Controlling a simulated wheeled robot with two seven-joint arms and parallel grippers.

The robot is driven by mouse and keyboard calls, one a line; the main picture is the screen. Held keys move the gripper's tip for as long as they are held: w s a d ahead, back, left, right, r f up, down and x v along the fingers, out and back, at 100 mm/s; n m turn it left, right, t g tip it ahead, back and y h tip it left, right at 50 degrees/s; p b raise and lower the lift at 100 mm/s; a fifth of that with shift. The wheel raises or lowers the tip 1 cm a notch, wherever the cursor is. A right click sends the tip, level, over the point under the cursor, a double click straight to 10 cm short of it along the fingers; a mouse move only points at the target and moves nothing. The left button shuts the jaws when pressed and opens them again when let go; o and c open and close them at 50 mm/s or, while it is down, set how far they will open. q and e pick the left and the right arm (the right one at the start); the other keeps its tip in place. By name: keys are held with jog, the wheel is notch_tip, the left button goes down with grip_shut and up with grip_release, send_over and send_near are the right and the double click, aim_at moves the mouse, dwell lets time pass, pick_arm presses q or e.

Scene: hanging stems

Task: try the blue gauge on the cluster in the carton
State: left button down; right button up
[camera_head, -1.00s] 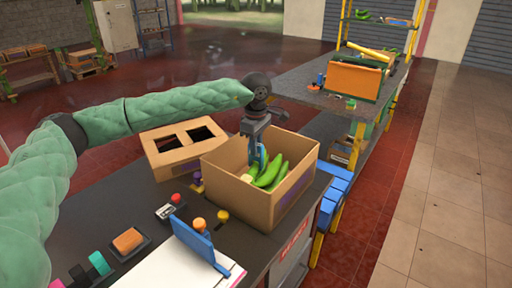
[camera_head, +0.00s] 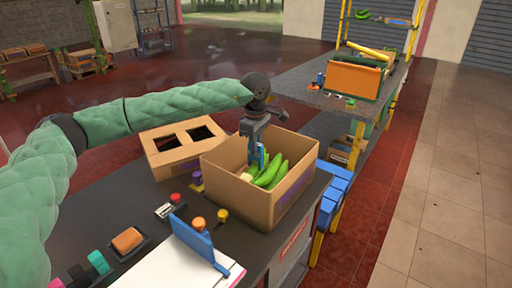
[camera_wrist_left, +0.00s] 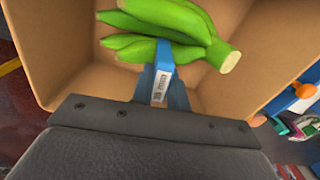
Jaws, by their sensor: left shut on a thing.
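The open cardboard carton (camera_head: 238,192) stands on the dark bench in the head view. A cluster of green bananas (camera_head: 273,174) lies in it, and the cluster also shows in the left wrist view (camera_wrist_left: 172,18) with its cut stem at the right. My left gripper (camera_head: 256,156) reaches down into the carton beside the cluster, shut on the blue gauge (camera_wrist_left: 163,62). The gauge carries a white printed label, and its far end lies against or just over a lower banana; I cannot tell whether they touch. My right gripper is out of view.
Orange-, red- and purple-topped knobs, a blue upright panel (camera_head: 194,240) and a white sheet (camera_head: 165,272) are in front. Another bench with an orange bin (camera_head: 354,79) stands behind.

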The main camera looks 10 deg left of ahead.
pick_arm(q)
jog(key=shift+r+p, duration=0.75)
jog(key=shift+r, duration=3.5)
